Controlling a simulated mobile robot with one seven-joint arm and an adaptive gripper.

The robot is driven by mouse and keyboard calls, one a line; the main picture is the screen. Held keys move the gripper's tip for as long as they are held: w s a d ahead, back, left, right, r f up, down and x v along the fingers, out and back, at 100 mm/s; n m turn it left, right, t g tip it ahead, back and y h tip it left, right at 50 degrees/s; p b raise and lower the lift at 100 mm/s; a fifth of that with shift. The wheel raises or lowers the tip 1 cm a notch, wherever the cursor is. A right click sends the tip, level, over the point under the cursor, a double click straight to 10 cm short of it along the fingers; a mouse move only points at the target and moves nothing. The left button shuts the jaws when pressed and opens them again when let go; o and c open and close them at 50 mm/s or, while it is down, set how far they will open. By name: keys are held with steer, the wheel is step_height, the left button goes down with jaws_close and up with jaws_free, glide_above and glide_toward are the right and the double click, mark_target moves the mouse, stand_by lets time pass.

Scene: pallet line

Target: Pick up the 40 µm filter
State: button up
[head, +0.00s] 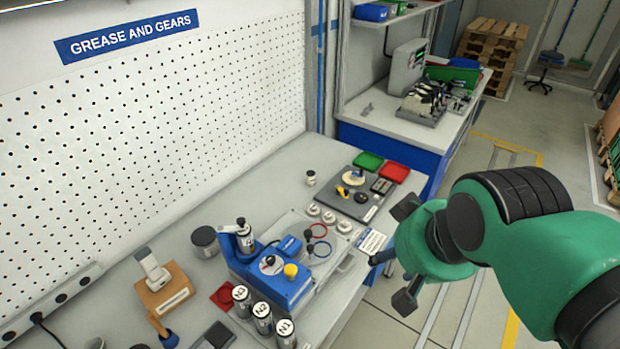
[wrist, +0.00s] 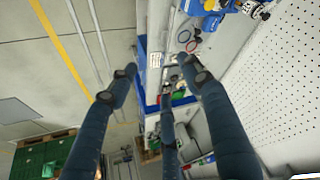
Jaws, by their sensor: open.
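Three small white round pieces stand in a row on the bench, the left one (head: 313,209), the middle one (head: 329,217) and the right one (head: 344,226). They look like filters, but I cannot read their markings, so I cannot tell which is 40 µm. My gripper (head: 396,256) is open and empty, off the bench's front edge, to the right of these pieces and apart from them. In the wrist view its dark fingers (wrist: 158,76) are spread, with nothing between them.
A blue device (head: 268,285) with a yellow knob stands left of the white pieces, with canisters labelled N1, N2, N3 (head: 262,318) in front. A dark grey board (head: 362,207) and green (head: 368,161) and red (head: 394,172) trays lie behind. A pegboard (head: 150,110) closes the left side.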

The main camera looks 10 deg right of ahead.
stand_by(0.3)
steer(key=w+r+m+p, duration=0.2)
steer(key=w+r+m, duration=0.2)
steer(key=w, duration=0.6)
steer(key=m+g+y+p, duration=0.1)
steer(key=m+p, duration=0.8)
steer(key=m, duration=1.9)
glide_above(311, 173)
steer(key=s+d, duration=0.2)
steer(key=s, duration=0.3)
step_height(311, 173, down, 31)
steer(key=shift+w+a+r, duration=0.15)
steer(key=shift+a, duration=0.05)
steer(key=shift+x, duration=4.25)
